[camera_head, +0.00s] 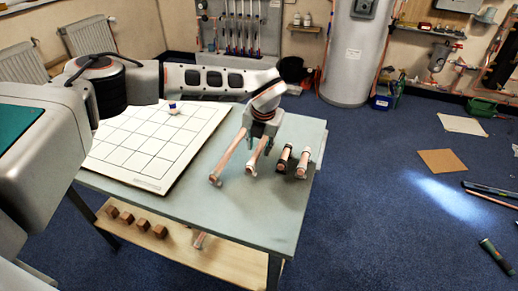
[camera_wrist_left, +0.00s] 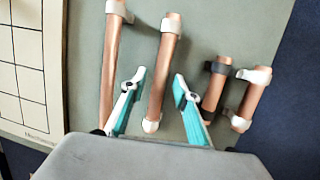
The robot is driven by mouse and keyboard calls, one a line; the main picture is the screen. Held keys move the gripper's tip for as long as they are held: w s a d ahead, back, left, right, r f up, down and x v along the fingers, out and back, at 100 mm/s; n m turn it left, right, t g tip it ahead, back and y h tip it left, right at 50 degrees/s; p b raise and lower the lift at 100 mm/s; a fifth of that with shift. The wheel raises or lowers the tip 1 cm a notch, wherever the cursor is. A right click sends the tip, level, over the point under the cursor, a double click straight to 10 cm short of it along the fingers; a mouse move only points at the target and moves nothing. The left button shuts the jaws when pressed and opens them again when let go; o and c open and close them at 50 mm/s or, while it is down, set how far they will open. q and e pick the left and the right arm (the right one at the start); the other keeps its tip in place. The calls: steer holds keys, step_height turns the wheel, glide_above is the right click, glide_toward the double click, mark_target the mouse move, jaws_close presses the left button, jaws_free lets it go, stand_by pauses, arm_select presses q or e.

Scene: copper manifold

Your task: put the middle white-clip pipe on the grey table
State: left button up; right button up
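Several copper pipes lie side by side on the grey table (camera_head: 180,200). In the left wrist view, a long pipe with a white clip (camera_wrist_left: 110,62) is at left. The middle white-clip pipe (camera_wrist_left: 160,80) is beside it, with white at both ends. Further right are a short dark-clip pipe (camera_wrist_left: 214,88) and a short white-clip pipe (camera_wrist_left: 252,98). My left gripper (camera_wrist_left: 160,76) is open, with one teal-padded finger on each side of the middle white-clip pipe, apart from it. In the head view, the left gripper (camera_head: 258,146) points down over the pipes and partly hides them. My right gripper is not in view.
A white gridded board (camera_head: 150,145) covers the table's left and back part, with a small white and blue item (camera_head: 173,107) on it. A wooden shelf (camera_head: 225,258) below holds several brown cubes (camera_head: 142,225). The table's front strip is clear.

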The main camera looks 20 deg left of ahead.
arm_select(q)
steer(key=v, duration=1)
